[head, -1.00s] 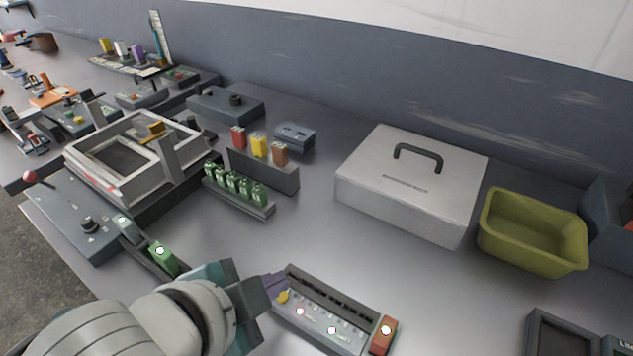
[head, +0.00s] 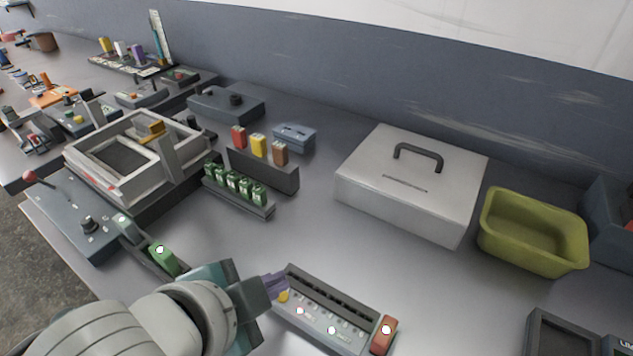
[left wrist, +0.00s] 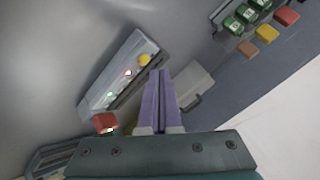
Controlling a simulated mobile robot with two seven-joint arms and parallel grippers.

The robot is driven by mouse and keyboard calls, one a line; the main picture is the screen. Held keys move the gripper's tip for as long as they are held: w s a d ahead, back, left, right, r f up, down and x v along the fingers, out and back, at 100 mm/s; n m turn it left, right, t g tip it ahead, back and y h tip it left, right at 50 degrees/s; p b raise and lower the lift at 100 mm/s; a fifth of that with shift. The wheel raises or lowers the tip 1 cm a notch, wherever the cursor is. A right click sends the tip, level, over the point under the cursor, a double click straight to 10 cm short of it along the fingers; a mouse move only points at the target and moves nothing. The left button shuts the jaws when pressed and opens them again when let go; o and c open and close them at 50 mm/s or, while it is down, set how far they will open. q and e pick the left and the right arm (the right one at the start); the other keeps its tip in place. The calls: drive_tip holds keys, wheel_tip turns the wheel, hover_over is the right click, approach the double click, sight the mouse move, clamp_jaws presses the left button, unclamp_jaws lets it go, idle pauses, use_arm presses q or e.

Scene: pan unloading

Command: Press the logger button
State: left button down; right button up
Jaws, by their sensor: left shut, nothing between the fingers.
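A grey box (head: 322,316) with a row of slots, probably the logger, lies at the front middle of the table. It also shows in the left wrist view (left wrist: 118,72). A round yellow button (head: 284,296) sits at its left end, also in the left wrist view (left wrist: 144,60). My left gripper (head: 277,284) is shut and empty, its purple fingertips right by the yellow button. In the left wrist view the fingertips (left wrist: 160,74) appear just beside the button; I cannot tell whether they touch it. My right gripper is not in view.
A red block (head: 384,335) stands at the box's right end. Behind are a grey lidded case (head: 410,180), an olive bin (head: 533,233) and a rack of green pieces (head: 236,190). A green block (head: 163,257) stands left of my left gripper. The table between case and box is clear.

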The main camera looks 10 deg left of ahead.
use_arm(q)
drive_tip(key=shift+f, duration=0.4)
drive_tip(key=shift+f+b, duration=0.4)
drive_tip(key=shift+f, duration=0.05)
idle(0.5)
drive_tip(key=shift+r, duration=0.1)
drive_tip(key=shift+r+p, duration=0.8)
drive_tip(key=shift+p, duration=0.25)
wheel_tip(320, 180, up, 6)
drive_tip(key=p, duration=0.6)
drive_tip(key=shift+p, duration=0.35)
